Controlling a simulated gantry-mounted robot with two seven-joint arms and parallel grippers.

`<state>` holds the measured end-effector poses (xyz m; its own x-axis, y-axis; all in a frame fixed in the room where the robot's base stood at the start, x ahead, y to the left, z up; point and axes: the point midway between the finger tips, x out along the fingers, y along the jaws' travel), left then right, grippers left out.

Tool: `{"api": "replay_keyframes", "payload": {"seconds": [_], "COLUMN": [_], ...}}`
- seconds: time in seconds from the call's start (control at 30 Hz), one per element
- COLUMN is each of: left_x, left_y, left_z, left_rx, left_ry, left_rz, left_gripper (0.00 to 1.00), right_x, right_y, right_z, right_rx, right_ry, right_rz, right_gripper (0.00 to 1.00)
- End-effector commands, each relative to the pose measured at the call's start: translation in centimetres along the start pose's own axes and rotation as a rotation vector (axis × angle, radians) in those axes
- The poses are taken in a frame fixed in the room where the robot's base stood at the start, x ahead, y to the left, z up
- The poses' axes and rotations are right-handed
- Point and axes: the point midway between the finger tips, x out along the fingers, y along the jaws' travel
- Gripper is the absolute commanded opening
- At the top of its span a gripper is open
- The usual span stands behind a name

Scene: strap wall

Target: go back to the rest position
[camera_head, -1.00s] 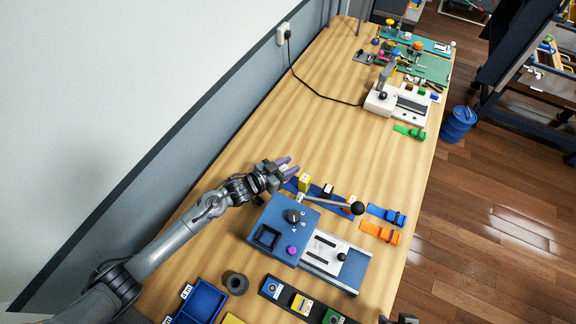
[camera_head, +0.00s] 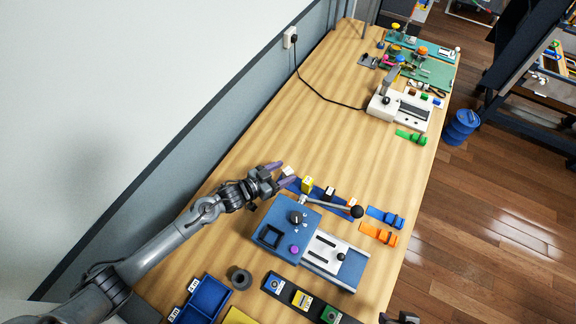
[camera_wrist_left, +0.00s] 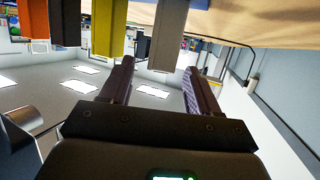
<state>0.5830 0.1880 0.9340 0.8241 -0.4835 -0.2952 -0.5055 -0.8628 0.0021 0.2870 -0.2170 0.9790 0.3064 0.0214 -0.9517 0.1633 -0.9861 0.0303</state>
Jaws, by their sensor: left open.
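My left gripper (camera_head: 281,174) is over the table in the head view, at the left end of the blue rack. Its purple fingers are spread apart, with nothing held. A white block (camera_head: 288,172) stands close by the fingertips. A dark part of mine (camera_head: 400,318), perhaps the right gripper, shows at the bottom edge, mostly cut off.
The rack (camera_head: 318,194) also carries a yellow block (camera_head: 308,185) and other blocks. A blue machine with a knobbed lever (camera_head: 357,212) stands just in front. A blue bin (camera_head: 203,301) and a dark ring (camera_head: 241,279) are nearer.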

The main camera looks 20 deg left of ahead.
Motion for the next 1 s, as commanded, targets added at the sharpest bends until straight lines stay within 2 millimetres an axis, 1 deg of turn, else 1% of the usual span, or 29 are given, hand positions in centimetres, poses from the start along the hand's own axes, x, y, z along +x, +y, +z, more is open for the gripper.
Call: {"api": "replay_keyframes", "payload": {"seconds": [0.03,0.2,0.6,0.7,0.77,0.87,0.97,1.0], "left_x": [-0.5,-1.1,-1.1,-1.0,-0.8,-0.3,0.1,0.0], "left_y": [0.0,0.0,0.0,-0.1,-0.3,-0.9,-2.3,-3.1], "left_z": [-0.2,-0.1,0.0,-0.2,-0.7,-2.3,-4.9,-6.1], "left_rx": [0.0,0.0,0.001,-0.002,-0.006,-0.024,-0.066,-0.092], "left_ry": [-0.001,0.0,0.0,0.003,0.005,0.012,0.017,0.016], "left_rz": [0.0,0.0,0.0,-0.008,-0.023,-0.076,-0.168,-0.216], "left_gripper": [0.61,0.61,0.61,0.61,0.61,0.61,0.61,0.61], "right_x": [-0.6,-0.9,-0.8,-0.8,-0.6,-0.1,0.6,1.0], "right_y": [0.0,0.0,0.1,0.2,0.2,0.2,0.2,0.2], "right_z": [-0.2,-0.3,-0.2,-0.2,-0.1,0.0,0.3,0.4], "right_rx": [0.001,0.001,-0.002,-0.006,-0.007,-0.008,-0.008,-0.008], "right_ry": [0.0,0.0,-0.001,-0.001,-0.001,-0.002,-0.002,-0.002], "right_rz": [-0.001,-0.001,0.002,0.004,0.006,0.006,0.006,0.006], "right_gripper": [0.43,0.43,0.43,0.43,0.43,0.43,0.43,0.43]}}
